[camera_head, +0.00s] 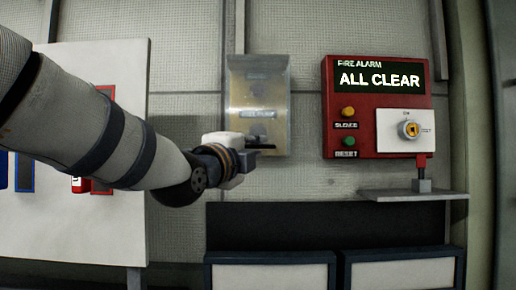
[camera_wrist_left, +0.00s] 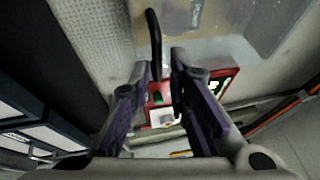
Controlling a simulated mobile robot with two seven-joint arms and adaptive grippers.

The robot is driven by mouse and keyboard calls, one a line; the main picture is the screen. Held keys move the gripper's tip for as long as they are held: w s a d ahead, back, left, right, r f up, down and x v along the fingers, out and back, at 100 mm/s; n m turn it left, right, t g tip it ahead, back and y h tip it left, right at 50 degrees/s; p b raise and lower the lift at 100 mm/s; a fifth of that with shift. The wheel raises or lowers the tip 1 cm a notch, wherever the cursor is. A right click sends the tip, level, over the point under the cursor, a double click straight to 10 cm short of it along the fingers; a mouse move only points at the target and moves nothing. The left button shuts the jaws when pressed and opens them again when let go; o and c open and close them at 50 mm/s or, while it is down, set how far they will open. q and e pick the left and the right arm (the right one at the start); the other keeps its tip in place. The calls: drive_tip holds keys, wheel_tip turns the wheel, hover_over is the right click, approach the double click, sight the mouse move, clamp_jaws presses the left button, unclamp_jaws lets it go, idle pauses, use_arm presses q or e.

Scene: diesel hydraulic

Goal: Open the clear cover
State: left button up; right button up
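The clear cover (camera_head: 258,88) is a yellowish see-through box front on the wall, left of the red fire alarm panel. It looks closed. My left gripper (camera_head: 262,148) is at its lower edge, seen from the side. In the left wrist view a thin dark curved bar (camera_wrist_left: 154,38), perhaps the cover's handle, reaches down to the fingertips. My left gripper (camera_wrist_left: 162,66) shows a gap between its fingers there, with the bar close to the left finger. Whether they touch, I cannot tell. The cover (camera_wrist_left: 215,40) fills the upper part of that view. My right gripper is out of view.
The red fire alarm panel (camera_head: 376,72) reads ALL CLEAR and has buttons and a key switch. A small grey shelf (camera_head: 412,195) juts out below it. Dark-framed white panels (camera_head: 270,275) stand low in front. A white board (camera_head: 120,225) is behind my left arm.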

sight(257, 147)
use_arm(q)
drive_tip(key=x, duration=0.3)
drive_tip(key=shift+w, duration=0.35)
drive_tip(key=shift+f, duration=0.1)
clamp_jaws()
